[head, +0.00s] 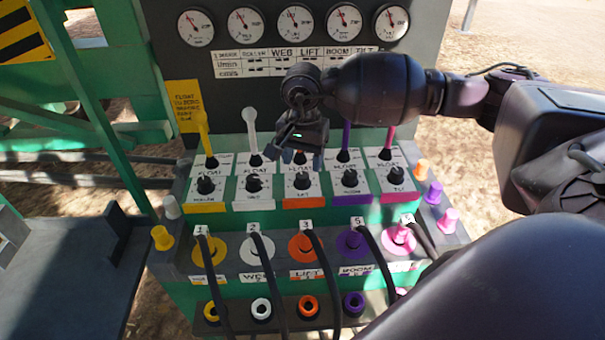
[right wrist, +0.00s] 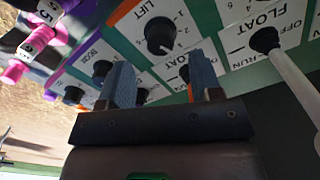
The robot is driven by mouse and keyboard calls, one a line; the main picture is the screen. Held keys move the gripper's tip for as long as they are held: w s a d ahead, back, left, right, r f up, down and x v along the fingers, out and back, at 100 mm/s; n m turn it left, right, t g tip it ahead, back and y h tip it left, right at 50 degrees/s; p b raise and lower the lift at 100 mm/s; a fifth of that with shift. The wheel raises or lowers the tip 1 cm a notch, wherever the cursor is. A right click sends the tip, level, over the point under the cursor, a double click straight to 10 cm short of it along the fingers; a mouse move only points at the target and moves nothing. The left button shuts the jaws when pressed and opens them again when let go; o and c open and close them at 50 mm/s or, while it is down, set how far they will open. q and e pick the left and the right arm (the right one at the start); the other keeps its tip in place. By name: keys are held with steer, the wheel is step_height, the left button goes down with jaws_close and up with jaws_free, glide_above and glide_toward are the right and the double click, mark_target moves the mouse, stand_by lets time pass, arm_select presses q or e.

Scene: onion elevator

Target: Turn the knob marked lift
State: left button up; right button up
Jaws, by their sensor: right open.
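The lift knob (head: 303,181) is a small black round knob on the white panel with an orange lower edge, the middle panel of the row. In the right wrist view the lift knob (right wrist: 160,35) sits beside the word LIFT and a number scale. My right gripper (head: 300,158) points down just above this panel, behind the knob in the head view. In the right wrist view its two blue-grey fingers (right wrist: 162,60) are apart and empty, with the knob beyond their tips. I cannot see contact. My left gripper is not in view.
The white lever (head: 250,128) and yellow lever (head: 203,130) stand left of my gripper; the purple lever (head: 346,140) and pink lever (head: 389,137) stand right. The similar web knob (head: 253,183) and boom knob (head: 349,178) flank the lift knob. Black hoses (head: 323,260) hang below.

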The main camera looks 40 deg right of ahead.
mark_target(302, 174)
steer(key=shift+f, duration=2.5)
steer(key=c, duration=0.9)
steer(key=shift+c, duration=0.2)
